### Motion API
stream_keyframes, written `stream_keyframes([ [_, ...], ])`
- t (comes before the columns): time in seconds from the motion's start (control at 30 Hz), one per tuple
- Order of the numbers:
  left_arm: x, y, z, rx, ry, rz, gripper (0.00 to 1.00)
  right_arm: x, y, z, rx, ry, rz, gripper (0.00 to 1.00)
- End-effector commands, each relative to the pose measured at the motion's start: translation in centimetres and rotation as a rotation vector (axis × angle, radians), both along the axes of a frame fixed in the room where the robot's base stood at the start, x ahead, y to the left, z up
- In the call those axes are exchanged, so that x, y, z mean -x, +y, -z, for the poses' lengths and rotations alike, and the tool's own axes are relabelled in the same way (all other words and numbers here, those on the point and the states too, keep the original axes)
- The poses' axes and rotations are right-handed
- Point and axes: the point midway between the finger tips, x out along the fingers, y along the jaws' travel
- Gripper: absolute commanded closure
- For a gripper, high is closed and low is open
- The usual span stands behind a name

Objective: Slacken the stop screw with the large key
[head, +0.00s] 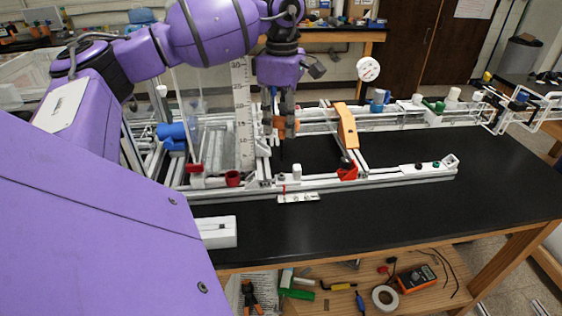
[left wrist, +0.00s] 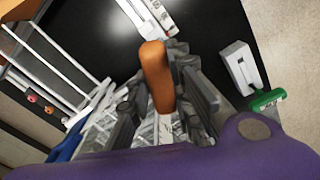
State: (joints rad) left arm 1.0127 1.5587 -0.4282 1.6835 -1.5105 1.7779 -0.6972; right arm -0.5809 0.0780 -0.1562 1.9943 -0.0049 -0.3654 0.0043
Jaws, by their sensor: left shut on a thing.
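My left gripper (head: 280,122) is above the white extrusion frame (head: 390,178), pointing down, shut on an orange handle (head: 291,126). In the left wrist view the orange handle (left wrist: 155,77) stands between the two dark fingers. I take it for the large key; its working end is hidden. I cannot make out the stop screw for certain. A small red part (head: 283,188) shows on the front rail, below and apart from the gripper, by a small white block (head: 298,198). My right gripper is not in view.
An orange slab (head: 346,126) leans across the frame right of the gripper, with a red part (head: 347,171) at its foot. A tall ruler (head: 241,110) stands to the left. The black tabletop (head: 400,215) in front is mostly clear. Tools lie on the shelf below (head: 335,300).

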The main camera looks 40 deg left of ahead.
Motion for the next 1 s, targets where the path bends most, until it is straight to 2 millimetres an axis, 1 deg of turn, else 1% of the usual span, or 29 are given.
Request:
stream_keyframes([
  [0.27, 0.0, 0.0, 0.0, 0.0, 0.0, 0.0, 1.0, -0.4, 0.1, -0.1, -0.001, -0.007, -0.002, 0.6],
  [0.33, 0.0, 0.0, -0.3, 0.0, -0.004, 0.001, 1.0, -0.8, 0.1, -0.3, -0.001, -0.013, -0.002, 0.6],
  [0.4, 0.0, -0.2, -1.0, 0.003, -0.009, 0.008, 1.0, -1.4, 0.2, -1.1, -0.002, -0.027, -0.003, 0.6],
  [0.47, 0.0, -0.2, -1.1, 0.002, -0.009, 0.058, 1.0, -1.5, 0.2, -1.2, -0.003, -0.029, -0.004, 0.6],
  [0.57, 0.0, -0.2, -1.1, 0.001, -0.007, 0.19, 1.0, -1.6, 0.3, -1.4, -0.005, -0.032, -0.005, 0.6],
  [0.67, 0.1, -0.2, -1.2, 0.001, -0.007, 0.37, 1.0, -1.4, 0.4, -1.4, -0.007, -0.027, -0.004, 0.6],
  [0.83, 0.0, -0.2, -1.3, 0.0, -0.006, 0.7, 1.0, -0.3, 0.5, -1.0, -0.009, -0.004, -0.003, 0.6],
  [1.0, 0.0, -0.1, -1.2, -0.002, -0.003, 1.03, 1.0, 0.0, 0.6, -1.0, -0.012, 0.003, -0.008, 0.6],
])
